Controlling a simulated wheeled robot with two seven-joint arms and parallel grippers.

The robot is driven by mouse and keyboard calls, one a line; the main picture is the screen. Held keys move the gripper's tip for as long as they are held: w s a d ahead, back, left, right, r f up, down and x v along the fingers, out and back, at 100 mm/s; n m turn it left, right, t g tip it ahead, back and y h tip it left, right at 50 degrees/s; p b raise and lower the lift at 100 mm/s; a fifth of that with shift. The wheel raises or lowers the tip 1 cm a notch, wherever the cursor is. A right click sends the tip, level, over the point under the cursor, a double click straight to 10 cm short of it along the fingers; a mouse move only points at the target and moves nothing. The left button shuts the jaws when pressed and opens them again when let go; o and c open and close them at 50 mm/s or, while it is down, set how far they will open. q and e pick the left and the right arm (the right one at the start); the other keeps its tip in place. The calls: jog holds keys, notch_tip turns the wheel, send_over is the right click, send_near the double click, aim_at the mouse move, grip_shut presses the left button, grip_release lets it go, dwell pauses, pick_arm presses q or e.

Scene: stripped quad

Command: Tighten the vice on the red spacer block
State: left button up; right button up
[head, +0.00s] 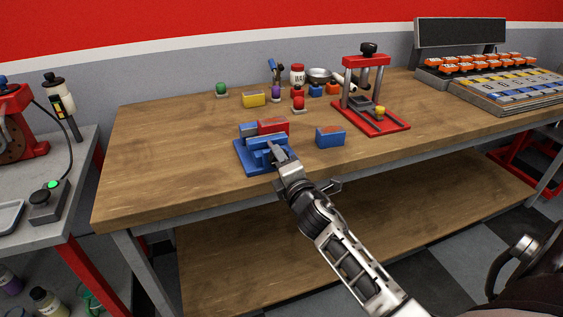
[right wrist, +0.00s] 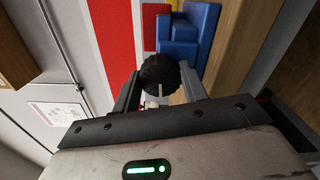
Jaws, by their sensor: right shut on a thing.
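The blue vice (head: 246,160) stands at the front edge of the wooden bench. The red spacer block (head: 272,126) sits at the vice's upper jaws; whether both jaws touch it I cannot tell. In the right wrist view, the blue vice body (right wrist: 184,32) shows beyond the fingers, with a bit of red beside it. My right gripper (head: 275,152) is at the near side of the vice. In the right wrist view, its fingers (right wrist: 162,88) are shut on a round black knob (right wrist: 160,74) with a white mark. My left gripper is not in view.
A blue block (head: 330,136) lies right of the vice, and a red press (head: 373,118) stands farther right. A yellow block (head: 254,99) and several small items lie behind. The bench's left part (head: 170,150) is clear. A side table (head: 75,160) stands at the left.

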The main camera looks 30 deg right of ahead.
dwell(0.3)
jog(key=o, duration=1)
jog(key=b+v, duration=0.2)
jog(key=v, duration=1.4)
